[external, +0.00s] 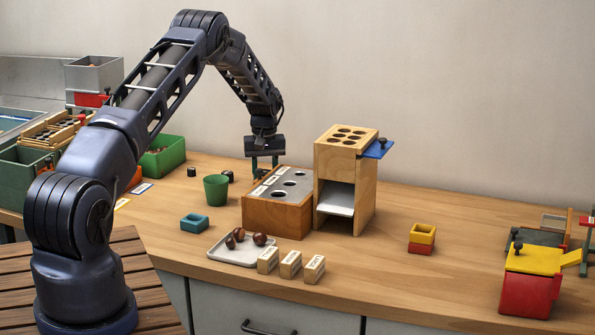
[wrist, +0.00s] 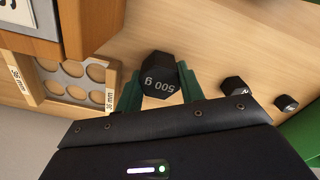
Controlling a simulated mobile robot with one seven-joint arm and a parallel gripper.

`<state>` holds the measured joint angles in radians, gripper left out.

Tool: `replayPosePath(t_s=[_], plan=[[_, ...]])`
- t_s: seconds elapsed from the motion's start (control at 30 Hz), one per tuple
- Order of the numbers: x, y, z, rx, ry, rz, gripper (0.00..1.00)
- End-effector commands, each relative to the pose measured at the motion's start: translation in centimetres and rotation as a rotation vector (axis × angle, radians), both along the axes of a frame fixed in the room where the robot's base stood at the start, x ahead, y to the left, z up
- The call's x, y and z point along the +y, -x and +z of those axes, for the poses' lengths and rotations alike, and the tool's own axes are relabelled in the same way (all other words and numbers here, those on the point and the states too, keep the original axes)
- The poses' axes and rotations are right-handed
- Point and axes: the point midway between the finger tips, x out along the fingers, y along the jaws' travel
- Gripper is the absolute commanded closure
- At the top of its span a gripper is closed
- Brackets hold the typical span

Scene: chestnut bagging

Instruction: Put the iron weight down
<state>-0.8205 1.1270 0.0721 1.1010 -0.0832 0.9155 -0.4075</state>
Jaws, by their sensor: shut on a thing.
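The iron weight (wrist: 160,76) is a black hexagonal piece marked "500 g" in the wrist view. My gripper (wrist: 160,92) has its green fingers on either side of it and is shut on it. In the external view my gripper (external: 264,163) points down behind the wooden box with a grey holed top (external: 278,213). That box hides the weight there, and I cannot tell whether the weight touches the table. Two smaller black weights stand apart to the right in the wrist view, one nearer (wrist: 235,85) and one farther (wrist: 286,102).
A tall wooden cabinet (external: 360,195) stands right of the holed box. A green cup (external: 216,190) and a green bin (external: 164,157) are to the left. A holed wooden board (wrist: 78,82) lies close to my gripper in the wrist view. The wooden table (external: 470,215) is clear at centre right.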

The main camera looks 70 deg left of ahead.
Motion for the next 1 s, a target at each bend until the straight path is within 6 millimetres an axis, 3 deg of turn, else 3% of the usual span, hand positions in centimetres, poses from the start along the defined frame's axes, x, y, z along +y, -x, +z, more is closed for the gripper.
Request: replayPosePath(t_s=[0.43, 0.47, 0.57, 0.87, 1.0], plan=[[0.0, 0.0, -0.6, -0.001, -0.002, 0.0, 1.0], [0.0, 0.0, -0.7, -0.001, -0.001, 0.0, 0.58], [0.0, 0.0, -0.7, -0.001, -0.001, 0.0, 0.4], [0.0, 0.0, -0.6, -0.001, -0.001, 0.0, 0.4], [0.0, -0.1, 0.5, -0.001, -0.002, 0.0, 0.4]])
